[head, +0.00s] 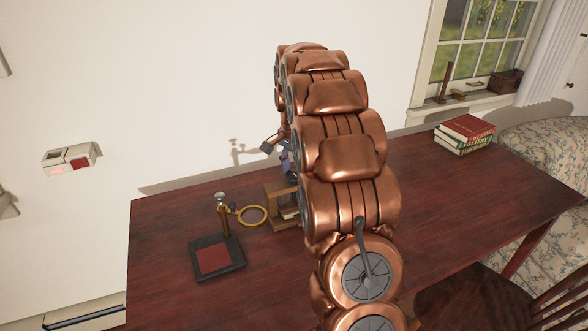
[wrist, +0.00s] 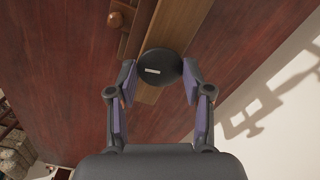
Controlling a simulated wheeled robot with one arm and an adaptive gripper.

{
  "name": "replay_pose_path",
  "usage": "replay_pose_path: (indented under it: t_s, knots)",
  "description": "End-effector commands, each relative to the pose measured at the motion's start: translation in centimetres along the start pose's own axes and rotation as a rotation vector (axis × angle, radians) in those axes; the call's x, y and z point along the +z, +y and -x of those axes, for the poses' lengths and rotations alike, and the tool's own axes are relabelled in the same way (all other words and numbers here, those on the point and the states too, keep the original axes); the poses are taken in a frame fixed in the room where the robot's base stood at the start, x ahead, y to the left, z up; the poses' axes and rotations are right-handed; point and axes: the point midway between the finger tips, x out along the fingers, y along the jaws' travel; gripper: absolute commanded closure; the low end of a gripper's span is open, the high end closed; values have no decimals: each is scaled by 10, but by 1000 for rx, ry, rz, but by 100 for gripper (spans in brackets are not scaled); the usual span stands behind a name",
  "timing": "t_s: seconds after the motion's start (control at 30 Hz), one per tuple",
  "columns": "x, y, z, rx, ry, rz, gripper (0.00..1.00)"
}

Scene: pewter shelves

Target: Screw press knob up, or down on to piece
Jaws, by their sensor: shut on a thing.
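The press knob (wrist: 160,66) is a black disc with a small pale mark on its top, seen from above in the wrist view. My gripper (wrist: 159,84) has its two purple-padded fingers shut on the knob, one on each side. The wooden press (wrist: 178,35) lies below the knob as a light-brown beam. In the head view the press (head: 281,208) shows as a small wooden frame on the table, partly hidden behind my arm. My gripper (head: 283,155) is mostly hidden there, and so is the knob. What lies under the screw cannot be made out.
A magnifier stand (head: 218,257) with a yellow ring stands left of the press on the dark red table (head: 165,225). Several books (head: 464,133) are stacked at the back right. A chair (head: 490,300) is at the front right. The wall is close behind the press.

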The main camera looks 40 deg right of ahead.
Motion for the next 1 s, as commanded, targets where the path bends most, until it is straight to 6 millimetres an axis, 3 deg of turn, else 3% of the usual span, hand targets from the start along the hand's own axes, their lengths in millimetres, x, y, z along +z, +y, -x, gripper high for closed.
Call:
replay_pose_path:
  t_s: [0.27,0.67,1.0]
  knots:
    - [0,0,0,1,0,1,25]
    - [0,0,5,-1,0,1,25]
    - [0,0,55,-2,1,1,25]
